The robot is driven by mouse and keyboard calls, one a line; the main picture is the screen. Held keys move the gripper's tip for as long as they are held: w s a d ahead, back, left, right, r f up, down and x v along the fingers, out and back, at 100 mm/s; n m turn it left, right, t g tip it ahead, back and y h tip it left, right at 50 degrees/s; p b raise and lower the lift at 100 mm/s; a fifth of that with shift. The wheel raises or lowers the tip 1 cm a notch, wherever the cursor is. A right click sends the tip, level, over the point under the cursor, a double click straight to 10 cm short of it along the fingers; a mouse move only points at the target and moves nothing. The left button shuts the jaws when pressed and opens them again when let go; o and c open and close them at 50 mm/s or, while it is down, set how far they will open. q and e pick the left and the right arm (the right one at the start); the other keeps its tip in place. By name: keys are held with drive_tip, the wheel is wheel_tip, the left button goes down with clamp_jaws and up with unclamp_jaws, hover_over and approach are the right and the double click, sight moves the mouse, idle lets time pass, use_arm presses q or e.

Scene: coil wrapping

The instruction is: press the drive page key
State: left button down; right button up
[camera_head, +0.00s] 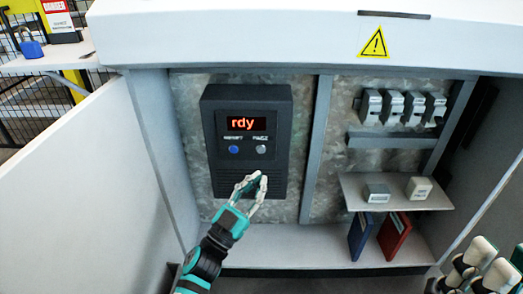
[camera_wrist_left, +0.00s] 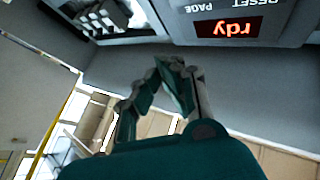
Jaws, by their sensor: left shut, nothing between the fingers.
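The dark drive unit (camera_head: 246,110) is mounted on the cabinet's back panel, and its lit red display (camera_head: 244,123) reads "rdy". Below the display are a blue key (camera_head: 234,149) on the left and a grey key (camera_head: 261,149) on the right. The wrist view shows the labels RESET and PAGE upside down, with PAGE over the grey key's side. The keys are outside the wrist view. My left gripper (camera_head: 255,181) is shut and empty, its tips below the grey key in the picture, in front of the unit's lower grille. My right gripper (camera_head: 482,266) shows partly at the lower right.
The open cabinet door (camera_head: 82,185) stands at the left. A divider (camera_head: 317,150) separates the drive from several breakers (camera_head: 403,107). A shelf (camera_head: 401,203) holds two small blocks above a blue binder (camera_head: 361,234) and a red binder (camera_head: 394,235).

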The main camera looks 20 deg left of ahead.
sight(261, 150)
use_arm(q)
drive_tip(key=w+b, duration=0.1)
drive_tip(key=w, duration=0.1)
drive_tip(key=w+a, duration=0.1)
drive_tip(key=w, duration=0.2)
drive_tip(key=w+a+b, duration=0.1)
drive_tip(key=w, duration=0.2)
drive_tip(key=shift+w+a+b, duration=0.25)
drive_tip(key=shift+b, duration=0.05)
idle(0.9)
drive_tip(key=shift+w, duration=0.15)
drive_tip(key=shift+w+a, duration=0.1)
drive_tip(key=shift+w, duration=0.15)
idle(0.5)
